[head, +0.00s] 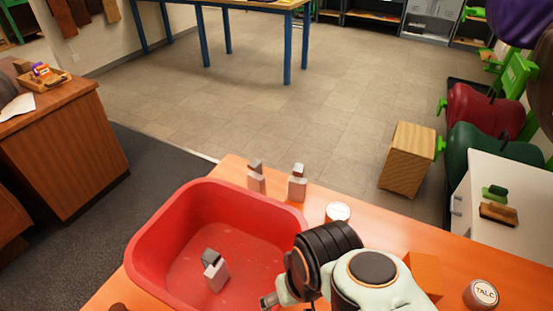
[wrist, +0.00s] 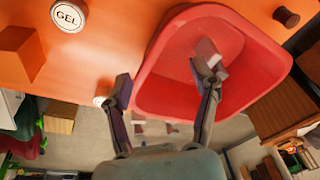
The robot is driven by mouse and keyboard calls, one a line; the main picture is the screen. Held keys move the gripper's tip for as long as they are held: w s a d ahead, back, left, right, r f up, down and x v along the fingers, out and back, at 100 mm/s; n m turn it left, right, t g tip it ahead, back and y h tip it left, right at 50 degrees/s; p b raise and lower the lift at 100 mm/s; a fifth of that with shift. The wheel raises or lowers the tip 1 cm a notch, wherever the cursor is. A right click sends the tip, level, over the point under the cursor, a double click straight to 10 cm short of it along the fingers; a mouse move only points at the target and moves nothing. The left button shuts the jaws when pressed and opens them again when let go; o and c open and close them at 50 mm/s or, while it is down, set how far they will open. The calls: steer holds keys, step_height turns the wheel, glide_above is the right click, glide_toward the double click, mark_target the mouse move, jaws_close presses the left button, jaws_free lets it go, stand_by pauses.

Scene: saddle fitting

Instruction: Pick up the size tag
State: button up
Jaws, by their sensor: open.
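No piece is clearly labelled as the size tag; three small pale tag-like pieces with grey tops show. One tag-like piece (head: 216,274) lies tilted on the floor of the red bin (head: 150,235). In the wrist view this piece (wrist: 207,48) shows by the tip of the right finger, which partly covers it. The other two pieces, a left one (head: 256,182) and a right one (head: 297,186), stand upright on the orange table behind the bin. My gripper (wrist: 162,82) is open, its fingers spread wide over the bin's rim, with nothing held between them.
A white-lidded jar (head: 338,212) stands near the table's back edge. A dark knob (wrist: 287,17) sits beside the bin, whose raised walls surround the piece.

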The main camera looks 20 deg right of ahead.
steer(key=w+d+r+m+t+h, duration=0.1)
steer(key=w+d+r+m+t, duration=0.2)
steer(key=w, duration=0.5)
steer(key=w+d+r+m+t+h, duration=0.1)
steer(key=w+r+t, duration=0.25)
steer(key=w, duration=0.35)
steer(key=m+h, duration=0.2)
steer(key=h, duration=0.2)
glide_above(299, 168)
steer(key=s+a, duration=0.4)
step_height(299, 168, down, 6)
steer(key=shift+g+y, duration=0.3)
steer(key=shift+g, duration=0.35)
steer(key=w+d+f, duration=0.1)
steer(key=f, duration=0.3)
steer(key=w+d+f, duration=0.1)
steer(key=f, duration=0.4)
steer(key=w+d+f, duration=0.1)
steer(key=f, duration=0.4)
steer(key=shift+w+d, duration=0.2)
steer(key=shift+d, duration=0.05)
jaws_close()
